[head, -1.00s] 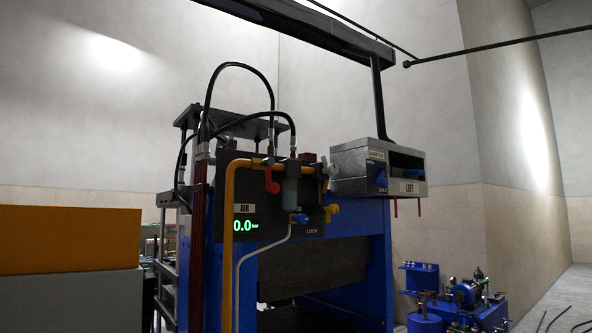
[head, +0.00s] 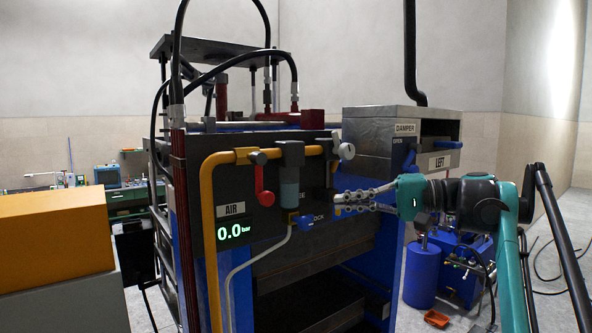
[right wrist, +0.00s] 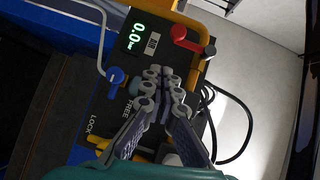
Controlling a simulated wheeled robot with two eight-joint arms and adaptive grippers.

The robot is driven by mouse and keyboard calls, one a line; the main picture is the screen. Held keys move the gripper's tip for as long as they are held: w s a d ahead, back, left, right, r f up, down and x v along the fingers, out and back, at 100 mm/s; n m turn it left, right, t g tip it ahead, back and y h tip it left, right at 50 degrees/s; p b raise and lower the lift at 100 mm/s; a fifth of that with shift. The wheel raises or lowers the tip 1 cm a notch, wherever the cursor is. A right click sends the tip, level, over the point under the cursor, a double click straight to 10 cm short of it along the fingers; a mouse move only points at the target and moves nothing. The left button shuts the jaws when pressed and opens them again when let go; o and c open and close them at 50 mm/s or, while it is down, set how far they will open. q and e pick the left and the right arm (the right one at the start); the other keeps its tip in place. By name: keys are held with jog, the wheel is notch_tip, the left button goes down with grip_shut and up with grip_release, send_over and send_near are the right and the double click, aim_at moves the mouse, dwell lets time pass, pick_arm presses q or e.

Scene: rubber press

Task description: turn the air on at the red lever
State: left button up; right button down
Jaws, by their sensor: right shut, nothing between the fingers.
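The red lever (head: 264,198) hangs down from the orange air pipe (head: 209,215) on the dark press panel, above and right of the AIR display (head: 234,231), which reads 0.0 bar. In the right wrist view the red lever (right wrist: 190,39) lies beyond and right of the fingertips, and the display (right wrist: 137,38) is up left. My right gripper (head: 337,202) comes in from the right, pointing left. It is shut and empty, in front of the panel right of the lever and apart from it. It also shows in the right wrist view (right wrist: 157,72). My left gripper is not seen.
A blue knob (head: 305,222) and a filter bowl (head: 289,194) sit between lever and gripper in the head view. A grey damper box (head: 381,139) stands above my right gripper. An orange-topped cabinet (head: 52,240) stands at the left, a blue pump unit (head: 459,276) at the right.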

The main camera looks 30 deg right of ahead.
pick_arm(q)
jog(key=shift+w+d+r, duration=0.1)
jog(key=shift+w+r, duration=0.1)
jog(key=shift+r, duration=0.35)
pick_arm(e)
jog(key=r, duration=0.1)
jog(key=d, duration=0.1)
jog(key=r, duration=0.1)
jog(key=shift+s+d+r+t, duration=0.15)
jog(key=shift+s+r+t, duration=0.15)
jog(key=p, duration=0.2)
send_near(260, 178)
notch_tip(260, 178, down, 3)
jog(key=w+d, duration=0.2)
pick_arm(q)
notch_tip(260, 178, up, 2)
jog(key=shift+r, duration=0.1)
pick_arm(e)
jog(key=a, duration=0.1)
jog(key=a+f, duration=0.1)
jog(key=w+a, duration=0.1)
jog(key=a, duration=0.1)
jog(key=shift+f, duration=0.2)
